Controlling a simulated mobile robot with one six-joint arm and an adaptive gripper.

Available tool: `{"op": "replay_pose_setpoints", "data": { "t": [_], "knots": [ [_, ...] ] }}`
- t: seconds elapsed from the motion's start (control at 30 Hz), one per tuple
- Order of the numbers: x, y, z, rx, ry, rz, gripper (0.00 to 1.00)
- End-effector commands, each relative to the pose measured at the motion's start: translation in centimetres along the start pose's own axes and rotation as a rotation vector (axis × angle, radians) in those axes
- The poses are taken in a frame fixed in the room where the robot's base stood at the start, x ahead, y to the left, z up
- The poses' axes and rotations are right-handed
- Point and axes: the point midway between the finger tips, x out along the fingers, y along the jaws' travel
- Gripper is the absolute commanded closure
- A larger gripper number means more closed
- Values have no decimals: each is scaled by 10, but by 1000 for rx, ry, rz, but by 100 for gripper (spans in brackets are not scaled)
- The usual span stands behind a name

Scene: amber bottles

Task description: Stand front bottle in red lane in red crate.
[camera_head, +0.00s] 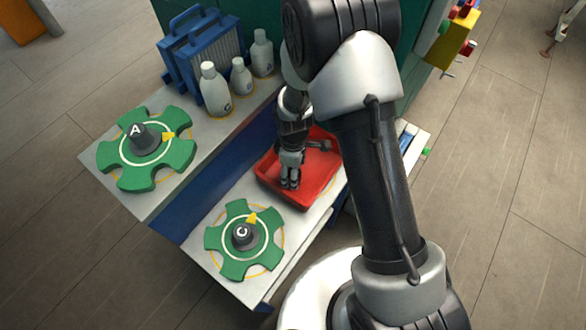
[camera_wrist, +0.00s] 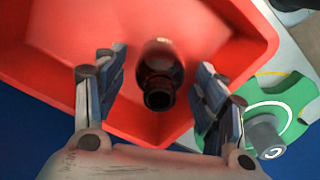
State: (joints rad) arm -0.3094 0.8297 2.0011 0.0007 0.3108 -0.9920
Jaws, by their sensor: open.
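A dark amber bottle (camera_wrist: 159,84) is in the red crate (camera_wrist: 60,35), seen from above with its dark open mouth toward the camera. It looks upright, though its base is hidden. My gripper (camera_wrist: 163,65) is open, with one finger on each side of the bottle and visible gaps between. In the head view my gripper (camera_head: 290,184) points down into the red crate (camera_head: 325,191), near its left side, and hides the bottle. No red lane can be made out.
A green star wheel C (camera_head: 265,262) lies just left of the crate. Green star wheel A (camera_head: 140,180) is on the upper shelf, with white bottles (camera_head: 215,90) and a blue rack (camera_head: 200,50) behind. My arm covers the crate's right side.

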Motion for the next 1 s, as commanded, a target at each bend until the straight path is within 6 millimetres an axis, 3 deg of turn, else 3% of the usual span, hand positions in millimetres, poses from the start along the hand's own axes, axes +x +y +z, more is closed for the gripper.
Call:
{"op": "replay_pose_setpoints", "data": {
  "t": [0.17, 0.6, 0.73, 1.0],
  "knots": [
    [-16, 0, 0, 0, 1, 1, 36],
    [-105, 0, 0, 0, 1, 2, 36],
    [-118, 0, 0, 0, 1, 1, 36],
    [-126, 0, 1, 7, 1, 2, 36]
  ]
}}
